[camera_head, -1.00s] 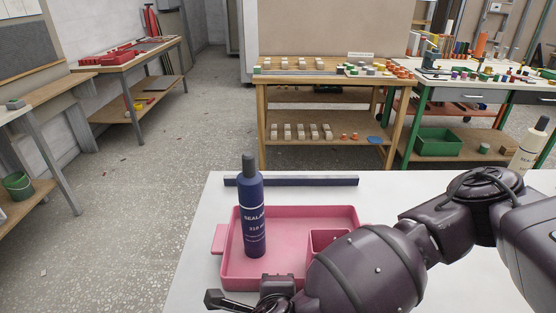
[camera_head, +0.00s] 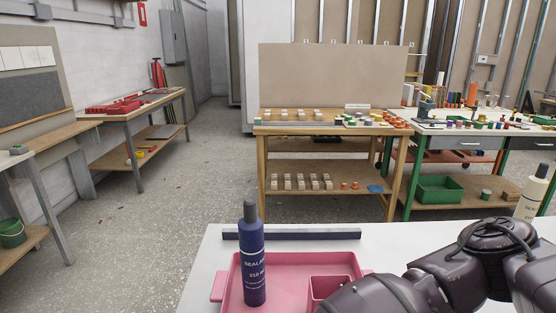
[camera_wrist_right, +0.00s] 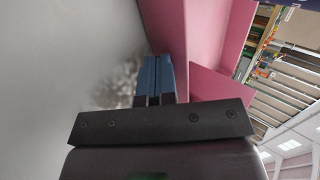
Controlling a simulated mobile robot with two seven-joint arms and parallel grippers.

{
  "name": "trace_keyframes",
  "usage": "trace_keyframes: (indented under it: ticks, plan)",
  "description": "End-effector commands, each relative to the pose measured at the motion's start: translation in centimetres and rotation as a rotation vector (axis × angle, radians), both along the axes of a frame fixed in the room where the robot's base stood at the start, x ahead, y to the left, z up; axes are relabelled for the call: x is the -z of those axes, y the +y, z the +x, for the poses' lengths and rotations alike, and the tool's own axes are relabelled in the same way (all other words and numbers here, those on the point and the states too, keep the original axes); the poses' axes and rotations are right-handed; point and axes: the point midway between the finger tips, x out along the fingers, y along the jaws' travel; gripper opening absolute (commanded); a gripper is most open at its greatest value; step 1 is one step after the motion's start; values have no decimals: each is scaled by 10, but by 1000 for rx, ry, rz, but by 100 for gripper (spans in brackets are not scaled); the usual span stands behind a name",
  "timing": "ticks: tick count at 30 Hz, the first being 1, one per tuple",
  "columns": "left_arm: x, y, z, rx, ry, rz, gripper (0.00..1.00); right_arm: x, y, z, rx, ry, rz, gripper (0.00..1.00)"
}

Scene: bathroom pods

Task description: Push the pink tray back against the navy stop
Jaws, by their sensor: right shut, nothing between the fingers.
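The pink tray (camera_head: 285,259) lies on the white table, its lower part cut off by the picture's bottom edge. A dark blue sealant bottle (camera_head: 253,268) stands upright in it, left of a small square pink compartment (camera_head: 330,284). The navy stop (camera_head: 292,234) is a low bar behind the tray, with a narrow white gap between them. My right gripper (camera_wrist_right: 159,78) is shut and empty in the wrist view, close beside a pink wall of the tray (camera_wrist_right: 172,25); contact is unclear. In the head view it is out of frame. My left gripper is not in view.
The white table (camera_head: 200,265) is bare left of the tray. A cream bottle (camera_head: 530,199) stands at the right, behind my right arm. Beyond are a wooden bench (camera_head: 330,156) with blocks, a green bin (camera_head: 438,189) and a left bench with a red tray (camera_head: 115,106).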

Motion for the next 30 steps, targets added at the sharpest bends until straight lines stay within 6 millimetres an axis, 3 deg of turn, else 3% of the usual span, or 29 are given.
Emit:
trace_keyframes:
  ticks: [30]
  plan:
    - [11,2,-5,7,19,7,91,0,0,33,1,0,0,0]
